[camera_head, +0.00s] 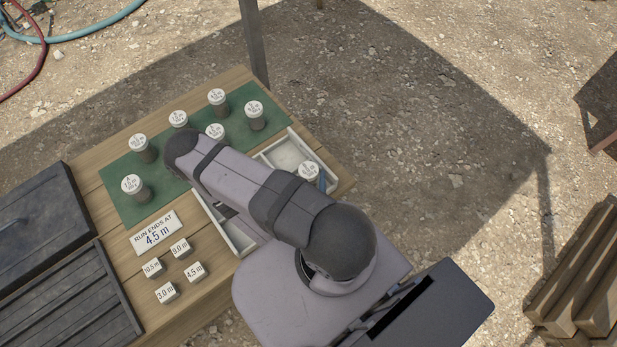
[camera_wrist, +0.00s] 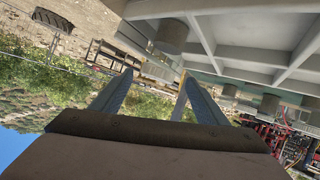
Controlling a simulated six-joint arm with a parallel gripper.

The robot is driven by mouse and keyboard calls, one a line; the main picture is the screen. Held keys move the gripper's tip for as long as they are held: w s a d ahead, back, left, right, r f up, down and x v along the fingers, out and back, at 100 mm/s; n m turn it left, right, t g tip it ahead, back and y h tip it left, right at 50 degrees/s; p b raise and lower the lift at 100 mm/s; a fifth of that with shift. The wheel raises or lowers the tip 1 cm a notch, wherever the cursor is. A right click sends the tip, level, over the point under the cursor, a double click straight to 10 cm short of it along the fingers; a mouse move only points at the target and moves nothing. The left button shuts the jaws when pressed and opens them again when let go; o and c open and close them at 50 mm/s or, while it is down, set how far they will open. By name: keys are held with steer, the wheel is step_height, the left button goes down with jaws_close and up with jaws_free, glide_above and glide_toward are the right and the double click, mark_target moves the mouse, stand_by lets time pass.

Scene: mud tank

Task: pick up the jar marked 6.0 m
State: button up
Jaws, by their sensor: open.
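Several grey jars with white marked lids stand on a green mat (camera_head: 155,184), among them one at the front left (camera_head: 134,186) and one at the back right (camera_head: 254,115). Another jar (camera_head: 309,172) stands in the right part of a pale divided tray (camera_head: 289,150). The lid marks are too small to read surely, so I cannot tell which jar is 6.0 m. My arm hides most of my gripper in the head view; a blue finger shows beside the tray jar. In the wrist view my gripper (camera_wrist: 157,76) is open and empty, with a jar (camera_wrist: 172,36) beyond its fingertips.
A sign (camera_head: 157,234) reads "RUN ENDS AT 4.5 m". Several small marked blocks (camera_head: 181,248) lie in front of it. A dark case (camera_head: 45,225) stands at the left. A table post (camera_head: 253,40) rises at the back. My arm covers the tray's middle.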

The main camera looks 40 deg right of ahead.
mark_target(307, 175)
steer(key=shift+s+f+m+b, duration=0.15)
steer(key=shift+m+b, duration=0.05)
steer(key=shift+m, duration=0.45)
steer(key=shift+s+f+m+b, duration=0.1)
steer(key=shift+m+b, duration=0.05)
steer(key=shift+m, duration=0.5)
steer(key=shift+w+d+f, duration=0.1)
steer(key=shift+d, duration=0.05)
steer(key=shift+b+x, duration=0.45)
steer(key=shift+x, duration=0.45)
steer(key=shift+b+x, duration=0.45)
steer(key=shift+x, duration=1)
steer(key=shift+c, duration=0.6)
steer(key=shift+w, duration=0.1)
steer(key=c, duration=1.4)
steer(key=shift+r, duration=0.35)
steer(key=shift+c, duration=0.2)
step_height(307, 175, up, 10)
steer(key=p, duration=0.9)
steer(key=shift+f, duration=0.15)
